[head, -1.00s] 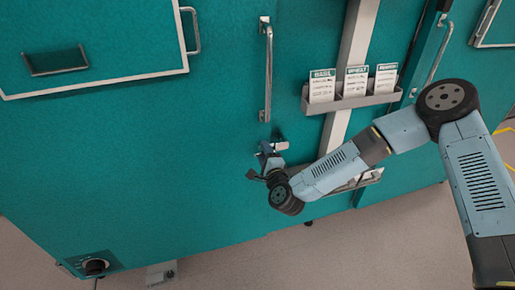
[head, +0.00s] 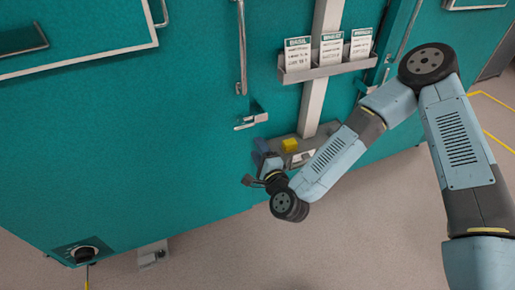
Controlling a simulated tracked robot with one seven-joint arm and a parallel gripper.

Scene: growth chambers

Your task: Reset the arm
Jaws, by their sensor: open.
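My gripper (head: 259,172) is at the end of my arm, in front of the teal chamber front in the head view. It is small and partly hidden by its own wrist, with nothing seen between its fingers. The arm reaches in from the right and bends at a high elbow. A metal latch handle (head: 252,121) on the teal door is above the gripper, with a visible gap between them.
A grey holder (head: 325,70) with labelled cards is on the post. Below it, a grey shelf (head: 310,140) carries a yellow block (head: 290,145). A vertical door handle (head: 242,50) is at upper middle. A black knob (head: 84,253) is at lower left. The floor at lower right is open.

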